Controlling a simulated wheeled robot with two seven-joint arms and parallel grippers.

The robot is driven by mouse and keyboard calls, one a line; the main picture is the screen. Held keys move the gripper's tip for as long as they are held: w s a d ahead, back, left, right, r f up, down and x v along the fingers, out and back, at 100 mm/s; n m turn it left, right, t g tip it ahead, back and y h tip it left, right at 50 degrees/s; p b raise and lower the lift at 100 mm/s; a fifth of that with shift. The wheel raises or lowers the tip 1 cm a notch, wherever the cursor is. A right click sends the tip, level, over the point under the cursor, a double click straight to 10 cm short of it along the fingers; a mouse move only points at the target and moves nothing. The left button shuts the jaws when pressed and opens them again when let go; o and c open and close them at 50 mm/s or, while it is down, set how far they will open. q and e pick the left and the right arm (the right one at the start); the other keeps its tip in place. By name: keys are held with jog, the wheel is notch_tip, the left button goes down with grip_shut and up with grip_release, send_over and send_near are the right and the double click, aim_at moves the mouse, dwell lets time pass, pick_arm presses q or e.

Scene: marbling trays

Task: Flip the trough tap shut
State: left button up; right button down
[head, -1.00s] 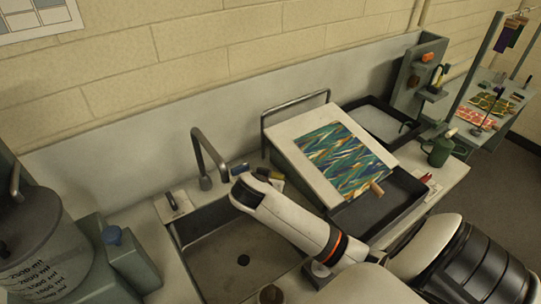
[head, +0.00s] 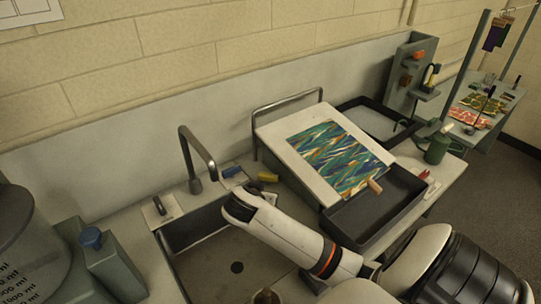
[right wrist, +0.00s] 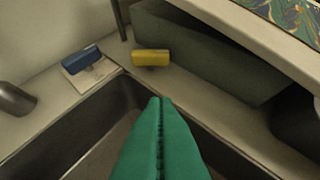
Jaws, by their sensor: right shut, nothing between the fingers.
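A grey metal spout (head: 190,158) stands at the back rim of the dark trough (head: 205,222). Left of it, a dark lever on a pale plate (head: 160,208) sits on the rim; I cannot tell its position. Right of the spout are a blue block (head: 231,171) and a yellow block (head: 267,177). In the right wrist view the blue block (right wrist: 82,62) lies on a pale plate and the yellow block (right wrist: 150,58) is on the ledge. My right gripper (right wrist: 160,100) has green fingers, shut and empty, over the trough, apart from both blocks. The head view hides its fingers. My left gripper is out of view.
A sloping board (head: 275,135) with a marbled sheet (head: 335,157) stands right of the trough, over a black tray (head: 395,205). A wall closes the back.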

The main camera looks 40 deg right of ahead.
jog(key=p, duration=0.2)
send_near(272, 183)
notch_tip(272, 183, down, 4)
jog(key=d, duration=0.1)
jog(key=w+d, duration=0.1)
jog(key=shift+w+d+r+p, duration=0.15)
jog(key=shift+w+d+p, duration=0.05)
jog(key=shift+d+p, duration=0.2)
jog(key=shift+w+d, duration=0.3)
jog(key=shift+d, duration=0.1)
jog(key=shift+w+d, duration=0.1)
